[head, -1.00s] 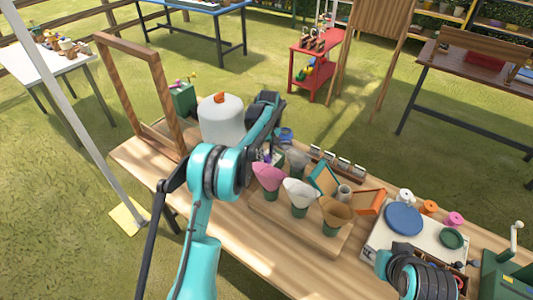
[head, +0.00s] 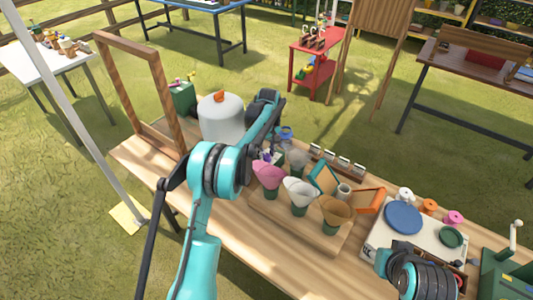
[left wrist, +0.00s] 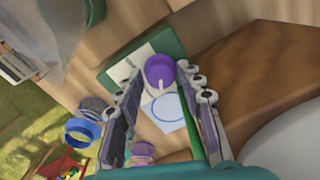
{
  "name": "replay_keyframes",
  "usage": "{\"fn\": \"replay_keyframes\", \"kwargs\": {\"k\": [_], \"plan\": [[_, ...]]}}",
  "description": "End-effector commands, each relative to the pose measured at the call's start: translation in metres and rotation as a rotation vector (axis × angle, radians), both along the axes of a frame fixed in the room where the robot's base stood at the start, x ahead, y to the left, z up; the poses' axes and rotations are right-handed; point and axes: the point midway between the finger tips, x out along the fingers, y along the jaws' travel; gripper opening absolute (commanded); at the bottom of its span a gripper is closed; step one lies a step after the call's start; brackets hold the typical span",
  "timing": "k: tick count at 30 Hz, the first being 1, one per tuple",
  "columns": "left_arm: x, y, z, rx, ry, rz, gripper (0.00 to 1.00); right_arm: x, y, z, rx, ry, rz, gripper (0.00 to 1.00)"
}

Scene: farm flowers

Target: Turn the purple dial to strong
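The purple dial (left wrist: 160,71) shows in the left wrist view, with a white pointer on its lower side. In the head view my left forearm reaches down to the table behind the paper cones, where I cannot make out the dial clearly. Of my right arm only a dark joint shows, with no fingers visible.
In the head view, pink, white and tan paper cones (head: 336,210) stand on a wooden board near my left arm. A white canister (head: 221,121) and a wooden frame (head: 166,92) stand to the left. A blue disc (head: 404,218) lies to the right. A blue ring (left wrist: 83,132) shows in the left wrist view.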

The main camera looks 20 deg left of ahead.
Motion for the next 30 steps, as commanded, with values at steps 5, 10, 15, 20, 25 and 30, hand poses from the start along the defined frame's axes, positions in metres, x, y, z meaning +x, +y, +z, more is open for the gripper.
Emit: {"fn": "replay_keyframes", "kwargs": {"k": [5, 10, 15, 20, 25, 30], "plan": [[0.000, -0.001, 0.024, 0.000, 0.000, 0.000, 0.37, 0.000, 0.000, 0.000, 0.000, 0.000, 0.000, 0.40], [0.001, -0.001, 0.061, 0.000, 0.000, 0.000, 0.37, 0.000, 0.000, 0.000, 0.000, 0.000, 0.000, 0.40], [0.003, -0.002, 0.094, 0.000, 0.000, 0.000, 0.37, 0.000, 0.000, 0.000, 0.000, 0.000, 0.000, 0.40], [0.003, -0.003, 0.113, 0.000, 0.000, 0.000, 0.37, 0.000, 0.000, 0.000, 0.000, 0.000, 0.000, 0.40], [0.003, -0.003, 0.118, 0.000, 0.000, 0.000, 0.37, 0.000, 0.000, 0.000, 0.000, 0.000, 0.000, 0.40], [0.003, -0.003, 0.118, 0.000, 0.000, 0.000, 0.37, 0.000, 0.000, 0.000, 0.000, 0.000, 0.000, 0.40]]}}
